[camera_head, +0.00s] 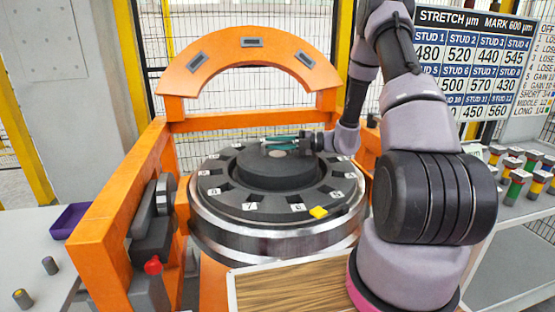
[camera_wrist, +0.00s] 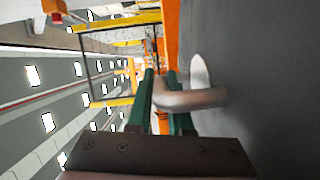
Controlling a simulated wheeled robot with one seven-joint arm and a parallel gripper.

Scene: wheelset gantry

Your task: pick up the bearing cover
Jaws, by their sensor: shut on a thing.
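The bearing cover (camera_head: 262,176) is a dark round disc in the middle of the numbered ring on the large wheel. In the wrist view its dark grey face (camera_wrist: 265,90) fills the right side, with a pale grey bent handle (camera_wrist: 200,98) standing out from it. My gripper (camera_head: 268,142) reaches in from the right, low over the cover's top. In the wrist view, my gripper's green fingers (camera_wrist: 161,78) are shut on the handle, one on each side. I cannot tell whether the cover is raised off its seat.
An orange gantry arch (camera_head: 250,60) stands behind the wheel, with an orange side beam (camera_head: 115,200) at left. Colored cylinders (camera_head: 517,186) stand on the right table. A purple tray (camera_head: 70,220) is at left.

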